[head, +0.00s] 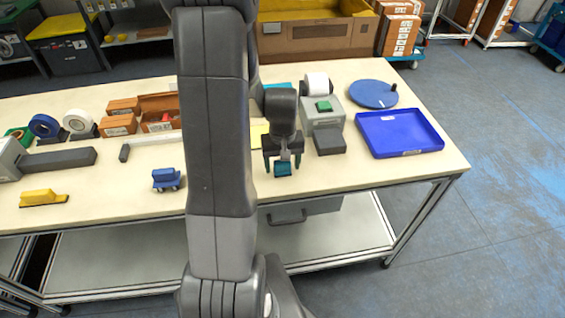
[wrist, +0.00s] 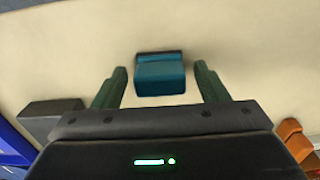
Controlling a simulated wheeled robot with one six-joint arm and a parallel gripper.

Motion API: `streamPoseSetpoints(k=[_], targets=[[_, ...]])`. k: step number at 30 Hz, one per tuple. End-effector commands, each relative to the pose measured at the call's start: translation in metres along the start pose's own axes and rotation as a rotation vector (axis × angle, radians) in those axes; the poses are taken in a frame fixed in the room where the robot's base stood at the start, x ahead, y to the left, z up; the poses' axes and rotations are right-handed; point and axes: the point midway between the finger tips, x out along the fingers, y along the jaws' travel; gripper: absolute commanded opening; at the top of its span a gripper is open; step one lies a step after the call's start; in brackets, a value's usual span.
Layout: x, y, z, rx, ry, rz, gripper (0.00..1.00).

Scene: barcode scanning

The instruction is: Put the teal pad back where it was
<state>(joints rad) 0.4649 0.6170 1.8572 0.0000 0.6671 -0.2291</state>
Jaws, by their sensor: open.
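The teal pad (head: 283,170) is a small block near the front edge of the table, below my gripper (head: 284,158) in the head view. In the wrist view the teal pad (wrist: 160,78) lies between the two dark green fingers of my open gripper (wrist: 160,72), with a visible gap on each side. It shows a darker strip along its upper edge. I cannot tell exactly how high the fingertips are above the tabletop.
A grey device with a green top (head: 323,107) and a blue tray (head: 400,132) stand right of my gripper. A yellow sheet (head: 259,133) lies behind it. A blue toy truck (head: 166,179) stands left. The table's front edge is close.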

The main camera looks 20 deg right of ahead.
Motion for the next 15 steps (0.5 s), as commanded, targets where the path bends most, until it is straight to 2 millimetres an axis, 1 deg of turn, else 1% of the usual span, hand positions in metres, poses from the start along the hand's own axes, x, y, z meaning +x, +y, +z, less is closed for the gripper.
streamPoseSetpoints(k=[4,8,11,15], targets=[[-0.004,0.000,0.000,0.000,0.000,0.000,0.67],[-0.014,0.000,-0.001,0.000,0.004,0.001,0.67],[-0.030,0.000,-0.001,0.000,0.005,0.001,0.67],[-0.059,0.000,-0.001,0.000,0.007,0.002,0.67]])
